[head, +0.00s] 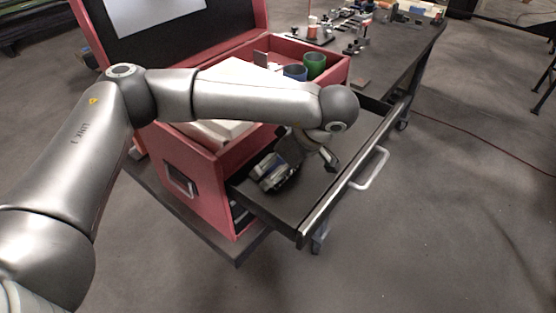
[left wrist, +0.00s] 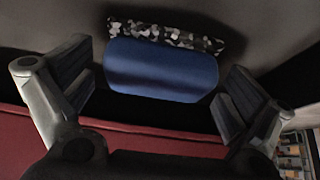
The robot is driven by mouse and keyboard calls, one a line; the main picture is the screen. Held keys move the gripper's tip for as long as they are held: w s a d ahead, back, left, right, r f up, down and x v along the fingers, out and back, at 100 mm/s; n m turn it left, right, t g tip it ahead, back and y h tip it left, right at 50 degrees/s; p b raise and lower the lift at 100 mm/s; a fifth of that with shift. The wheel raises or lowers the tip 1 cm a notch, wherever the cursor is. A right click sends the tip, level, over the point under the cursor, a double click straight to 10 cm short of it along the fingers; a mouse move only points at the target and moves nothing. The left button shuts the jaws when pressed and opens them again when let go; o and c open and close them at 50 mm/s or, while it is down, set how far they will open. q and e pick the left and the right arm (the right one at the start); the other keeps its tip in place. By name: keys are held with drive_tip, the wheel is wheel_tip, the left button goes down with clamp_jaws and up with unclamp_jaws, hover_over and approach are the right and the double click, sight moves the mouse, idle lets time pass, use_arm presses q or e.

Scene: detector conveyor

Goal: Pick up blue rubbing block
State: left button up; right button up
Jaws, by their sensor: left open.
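The blue rubbing block (left wrist: 162,70) shows in the left wrist view as a rounded blue piece with a black-and-white speckled strip along its far edge. It lies on a dark surface. My left gripper (left wrist: 156,90) is open, with one finger on each side of the block and visible gaps between. In the head view my left gripper (head: 300,162) is down inside the open drawer, and my arm and wrist hide much of that spot. The block cannot be made out clearly there. My right gripper is not in view.
The dark drawer (head: 282,205) is pulled out of the red cabinet (head: 205,190), with a light handle (head: 370,168) on its front. Blue (head: 295,72) and green (head: 314,65) cups stand in the red top tray. A dark workbench (head: 395,50) with small parts is behind.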

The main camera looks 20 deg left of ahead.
use_arm(q)
drive_tip(key=shift+w+f, duration=0.1)
drive_tip(key=shift+f, duration=0.05)
drive_tip(key=c, duration=1.1)
drive_tip(key=shift+o, duration=0.2)
drive_tip(key=shift+r+b, duration=0.75)
drive_tip(key=shift+b, duration=0.15)
drive_tip(key=s+d+r+b, duration=0.2)
drive_tip(key=s+r, duration=0.3)
drive_tip(key=s, duration=0.1)
drive_tip(key=s+d+r+b, duration=0.2)
drive_tip(key=s+r+b, duration=0.1)
drive_tip(key=s+r, duration=0.3)
drive_tip(key=shift+s+d+r, duration=0.3)
drive_tip(key=shift+s+d, duration=0.1)
drive_tip(key=shift+s, duration=0.25)
